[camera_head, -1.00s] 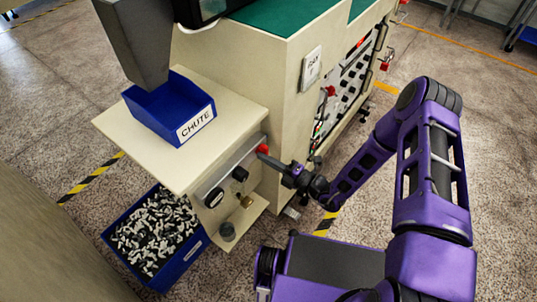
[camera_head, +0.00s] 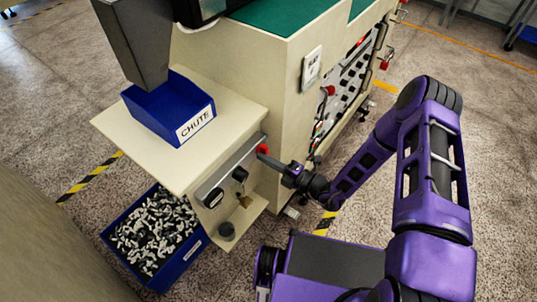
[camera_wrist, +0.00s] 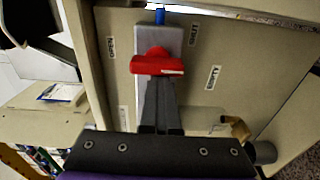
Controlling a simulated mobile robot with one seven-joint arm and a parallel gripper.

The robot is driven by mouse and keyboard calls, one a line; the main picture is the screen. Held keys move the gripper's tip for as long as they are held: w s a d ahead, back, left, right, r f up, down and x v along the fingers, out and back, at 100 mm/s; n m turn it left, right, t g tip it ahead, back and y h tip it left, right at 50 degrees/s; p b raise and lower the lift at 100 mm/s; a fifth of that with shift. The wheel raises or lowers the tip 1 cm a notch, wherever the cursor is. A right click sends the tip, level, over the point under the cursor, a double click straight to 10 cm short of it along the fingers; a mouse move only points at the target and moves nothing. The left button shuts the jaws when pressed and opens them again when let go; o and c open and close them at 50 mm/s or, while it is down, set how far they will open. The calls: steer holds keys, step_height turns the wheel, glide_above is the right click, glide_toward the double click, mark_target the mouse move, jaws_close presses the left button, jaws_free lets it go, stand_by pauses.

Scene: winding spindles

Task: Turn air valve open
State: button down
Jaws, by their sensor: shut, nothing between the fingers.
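The air valve has a red handle (camera_wrist: 157,65) on a grey plate (camera_wrist: 171,41) on the cream panel. In the wrist view the handle lies as a crosswise bar, with an OPEN label (camera_wrist: 111,46) to its left and another label (camera_wrist: 193,35) to its right. The red handle (camera_head: 263,149) also shows small at the machine's side in the head view. My gripper (camera_wrist: 159,82) is shut and empty, its fingertips right at the handle's lower edge. Contact cannot be told for certain. In the head view my gripper (camera_head: 267,157) points at the valve from the right.
Below the valve are a black knob (camera_head: 240,174) and a brass padlock (camera_head: 245,201), which also shows in the wrist view (camera_wrist: 237,128). A blue CHUTE bin (camera_head: 191,119) sits on the shelf above. A blue bin of parts (camera_head: 183,266) stands on the floor.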

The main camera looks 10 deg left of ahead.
steer(key=c, duration=1.4)
jaws_free()
steer(key=shift+w+d+r+t, duration=0.2)
steer(key=shift+w+d, duration=0.1)
steer(key=shift+w, duration=0.2)
steer(key=shift+w+d+r+t, duration=0.15)
steer(key=shift+w+d, duration=0.15)
steer(key=shift+w, duration=0.2)
steer(key=shift+o, duration=1.1)
steer(key=shift+s+a+f, duration=0.2)
steer(key=shift+s+a, duration=0.1)
steer(key=shift+s, duration=0.35)
steer(key=o, duration=0.4)
steer(key=shift+c, duration=0.2)
steer(key=v, duration=2)
steer(key=shift+s+a+p, duration=0.2)
steer(key=shift+s+p, duration=0.05)
steer(key=shift+p, duration=0.15)
steer(key=shift+f, duration=0.1)
steer(key=v, duration=1.7)
steer(key=shift+w+d, duration=0.3)
steer(key=shift+d, duration=0.05)
